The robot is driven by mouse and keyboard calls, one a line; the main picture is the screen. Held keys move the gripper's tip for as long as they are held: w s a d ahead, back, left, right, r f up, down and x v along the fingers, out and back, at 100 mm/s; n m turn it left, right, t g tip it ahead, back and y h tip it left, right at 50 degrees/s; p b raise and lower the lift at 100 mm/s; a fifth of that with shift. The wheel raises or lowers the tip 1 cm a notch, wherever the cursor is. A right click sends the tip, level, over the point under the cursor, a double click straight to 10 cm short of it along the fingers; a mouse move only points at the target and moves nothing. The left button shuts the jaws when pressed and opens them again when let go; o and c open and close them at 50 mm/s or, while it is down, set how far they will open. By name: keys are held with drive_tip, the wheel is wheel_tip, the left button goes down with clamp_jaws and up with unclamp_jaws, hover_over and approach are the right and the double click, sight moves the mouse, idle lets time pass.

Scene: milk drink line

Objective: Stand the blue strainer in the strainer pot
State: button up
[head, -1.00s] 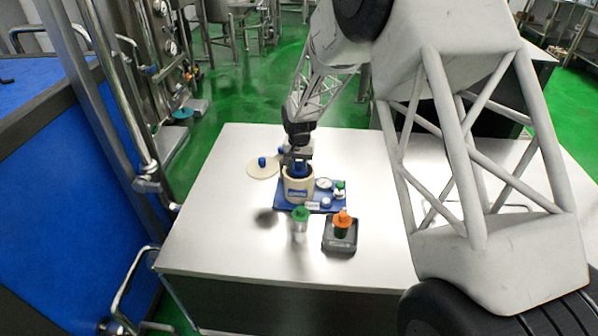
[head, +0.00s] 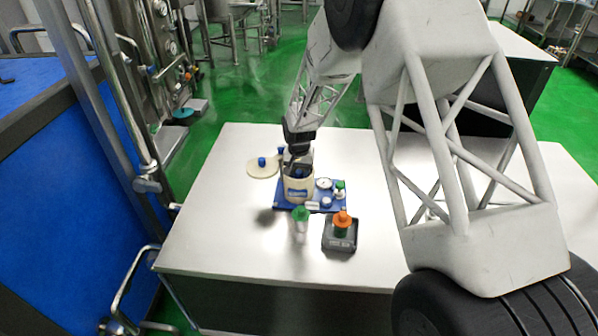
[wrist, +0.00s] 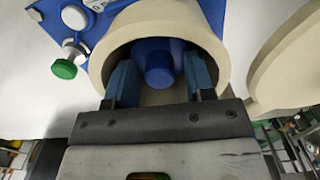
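The cream strainer pot (head: 298,190) stands on a blue board near the middle of the steel table. The wrist view looks into its mouth, with the pot's thick rim (wrist: 219,60) around my fingers. The blue strainer is inside the pot, its round blue knob (wrist: 158,66) in the middle above a wider blue part. My gripper (wrist: 160,82) reaches into the pot mouth from above, one finger on each side of the knob. A gap shows between each finger and the knob, so it is open. The strainer's lower part is hidden.
A cream lid (head: 261,169) with a blue knob lies behind the pot, left. The blue board (head: 284,204) also bears a gauge (head: 324,184) and a green-capped piece (head: 340,187). A green-topped cup (head: 300,224) and a black box (head: 341,243) with an orange-topped piece stand in front.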

drive_tip(key=shift+r, duration=0.15)
wheel_tip(320, 180, up, 12)
drive_tip(key=shift+r, duration=0.1)
idle(0.9)
idle(0.4)
idle(0.3)
drive_tip(key=s+d+r+t, duration=0.1)
drive_tip(key=s+d+r, duration=1.65)
drive_tip(key=s, duration=0.25)
drive_tip(key=shift+n+t, duration=0.4)
drive_tip(key=shift+t, duration=0.4)
drive_tip(key=s+d, duration=0.3)
drive_tip(key=s, duration=0.6)
drive_tip(key=s+d+r, duration=0.1)
drive_tip(key=s+d, duration=0.2)
drive_tip(key=s, duration=0.6)
drive_tip(key=s+d, duration=0.3)
drive_tip(key=s, duration=0.6)
drive_tip(key=shift+r, duration=0.4)
